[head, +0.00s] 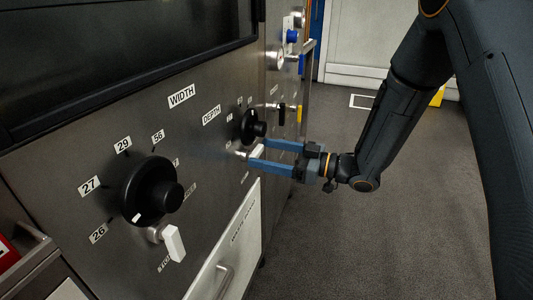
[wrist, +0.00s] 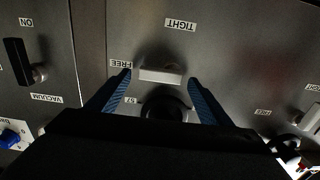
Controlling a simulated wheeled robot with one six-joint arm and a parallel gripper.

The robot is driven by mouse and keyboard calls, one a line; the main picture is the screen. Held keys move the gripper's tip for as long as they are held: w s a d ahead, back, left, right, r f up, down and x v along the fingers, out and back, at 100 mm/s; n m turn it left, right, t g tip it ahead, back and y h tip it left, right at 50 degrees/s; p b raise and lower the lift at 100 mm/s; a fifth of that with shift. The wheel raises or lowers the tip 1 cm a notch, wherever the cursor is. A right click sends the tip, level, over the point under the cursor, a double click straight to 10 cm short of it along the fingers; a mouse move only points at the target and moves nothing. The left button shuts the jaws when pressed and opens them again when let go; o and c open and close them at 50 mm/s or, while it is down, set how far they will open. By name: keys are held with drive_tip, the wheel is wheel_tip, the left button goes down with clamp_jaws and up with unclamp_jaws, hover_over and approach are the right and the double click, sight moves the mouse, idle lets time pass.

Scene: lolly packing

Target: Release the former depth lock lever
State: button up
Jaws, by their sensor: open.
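The depth lock lever, a white bar (wrist: 161,76), lies crossways between my fingers in the wrist view. Its left end is beside the FREE label (wrist: 120,63), and the TIGHT label (wrist: 181,24) is apart above it. In the head view the lever (head: 257,151) is partly hidden by my fingers. My gripper (wrist: 160,78) is open, with one blue finger on each side of the lever and no clear contact. In the head view my gripper (head: 257,153) reaches the panel from the right, just below the black depth knob (head: 252,127).
The large black width knob (head: 151,191) and its white lock lever (head: 174,243) are at the left on the steel panel (head: 60,165). A black vacuum lever (wrist: 18,61) is at the left of the wrist view. A drawer front (head: 232,245) is below. The floor (head: 370,235) at the right is clear.

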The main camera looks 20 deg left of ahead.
drive_tip(key=d, duration=0.7)
drive_tip(key=shift+s+d, duration=0.25)
drive_tip(key=shift+s, duration=0.05)
